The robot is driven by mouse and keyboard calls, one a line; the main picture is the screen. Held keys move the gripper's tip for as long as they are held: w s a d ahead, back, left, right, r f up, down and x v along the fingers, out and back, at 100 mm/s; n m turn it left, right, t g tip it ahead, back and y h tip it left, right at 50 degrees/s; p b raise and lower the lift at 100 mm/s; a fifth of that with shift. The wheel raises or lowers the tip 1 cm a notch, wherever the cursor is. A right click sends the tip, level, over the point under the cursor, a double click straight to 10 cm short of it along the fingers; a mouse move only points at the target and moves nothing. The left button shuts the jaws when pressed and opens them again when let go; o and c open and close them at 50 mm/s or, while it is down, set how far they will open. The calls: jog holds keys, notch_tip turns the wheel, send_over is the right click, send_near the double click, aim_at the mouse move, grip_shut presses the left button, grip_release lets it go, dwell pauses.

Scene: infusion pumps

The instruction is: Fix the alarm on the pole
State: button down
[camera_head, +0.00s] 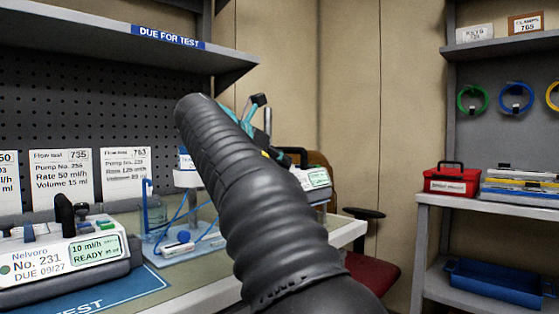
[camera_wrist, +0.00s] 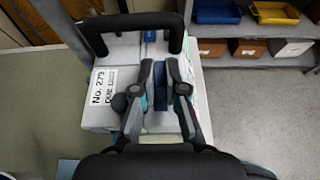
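No alarm on a pole can be made out. My gripper (camera_wrist: 160,72) is over the top of a light grey pump labelled No. 279 (camera_wrist: 103,88) in the wrist view. Its fingers are apart, with a dark blue part (camera_wrist: 160,92) showing between them; contact is unclear. A black handle (camera_wrist: 128,22) arches over the pump beyond the fingers. In the head view my black arm hides much of the middle. The teal gripper (camera_head: 262,125) shows behind it, above a pump with a green screen (camera_head: 317,178). A short metal rod (camera_head: 267,122) stands beside the gripper.
Pump No. 231 (camera_head: 45,262) shows READY on the left bench, near a blue tray (camera_head: 184,252) with a jar and tubing. Flow test cards hang behind. A red chair (camera_head: 372,270) stands beyond the bench. Right shelves hold a red box (camera_head: 452,180) and a blue bin (camera_head: 495,285).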

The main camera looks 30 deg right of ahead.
jog(key=shift+r+m+g+p, duration=0.2)
jog(key=shift+m+g+p, duration=0.1)
jog(key=shift+p, duration=0.75)
jog(key=shift+w+f+m+g+p, duration=0.15)
jog(key=shift+m+g+p, duration=0.3)
jog(key=shift+p, duration=0.5)
jog(key=shift+h, duration=0.3)
jog(key=shift+f, duration=0.1)
jog(key=c, duration=1.5)
grip_release()
jog(key=v, duration=1.2)
